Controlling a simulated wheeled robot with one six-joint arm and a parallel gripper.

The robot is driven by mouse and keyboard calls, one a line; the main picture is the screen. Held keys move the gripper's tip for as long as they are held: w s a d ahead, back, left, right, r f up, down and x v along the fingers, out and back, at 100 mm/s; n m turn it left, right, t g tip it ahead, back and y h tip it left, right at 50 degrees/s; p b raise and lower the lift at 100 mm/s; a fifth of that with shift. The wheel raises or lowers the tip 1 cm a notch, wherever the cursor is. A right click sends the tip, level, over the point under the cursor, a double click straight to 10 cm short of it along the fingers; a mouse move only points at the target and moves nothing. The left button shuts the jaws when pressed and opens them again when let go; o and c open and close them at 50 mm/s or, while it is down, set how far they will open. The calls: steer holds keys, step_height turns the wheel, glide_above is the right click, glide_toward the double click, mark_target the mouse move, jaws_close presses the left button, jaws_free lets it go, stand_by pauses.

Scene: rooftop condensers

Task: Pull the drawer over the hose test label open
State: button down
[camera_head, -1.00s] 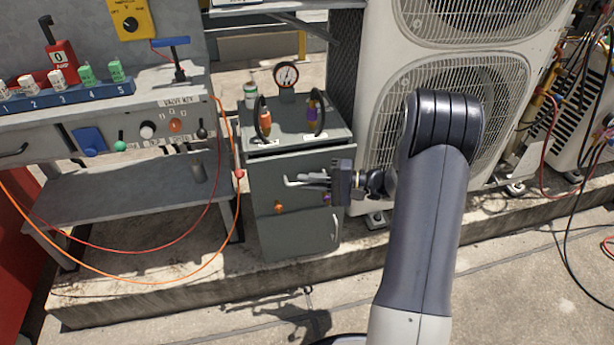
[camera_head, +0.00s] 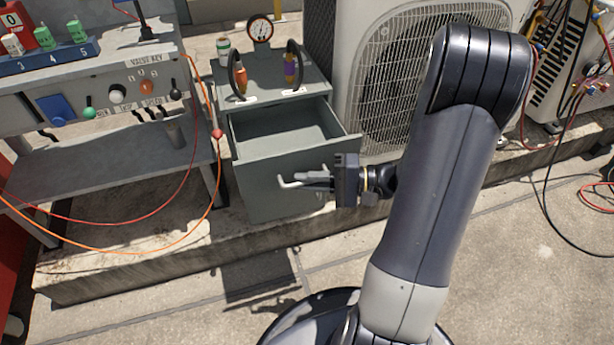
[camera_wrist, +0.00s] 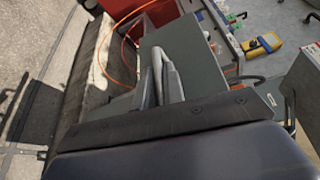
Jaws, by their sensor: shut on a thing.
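The grey drawer (camera_head: 290,138) at the top of a small grey cabinet (camera_head: 265,205) stands well open, and its inside looks empty. My gripper (camera_head: 305,180) is at the drawer's front and is shut on the drawer's handle (camera_head: 287,182). In the wrist view, the gripper's fingers (camera_wrist: 165,80) lie close together around the pale handle bar, against the grey drawer front (camera_wrist: 190,55). The hose test label cannot be read in these views.
On the cabinet top stand a gauge (camera_head: 260,30), a green-and-white can (camera_head: 223,46) and two black hose loops with orange and purple parts. A workbench (camera_head: 100,165) with hanging orange and red cables is at left. A condenser (camera_head: 400,70) stands behind. Paving in front is open.

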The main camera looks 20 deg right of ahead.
steer(key=c, duration=1.5)
jaws_free()
steer(key=f+p+v, duration=0.1)
steer(key=p+v, duration=0.1)
steer(key=v, duration=0.8)
steer(key=shift+s+d+r+p, duration=0.2)
steer(key=shift+d+r+p, duration=0.15)
steer(key=shift+r, duration=0.2)
steer(key=shift+a, duration=0.1)
steer(key=b+x, duration=0.2)
steer(key=x, duration=0.8)
steer(key=shift+w+a+f+b, duration=0.1)
steer(key=shift+w+a+b, duration=0.1)
steer(key=shift+a+b, duration=0.2)
steer(key=shift+w+d, duration=0.1)
steer(key=shift+w, duration=0.25)
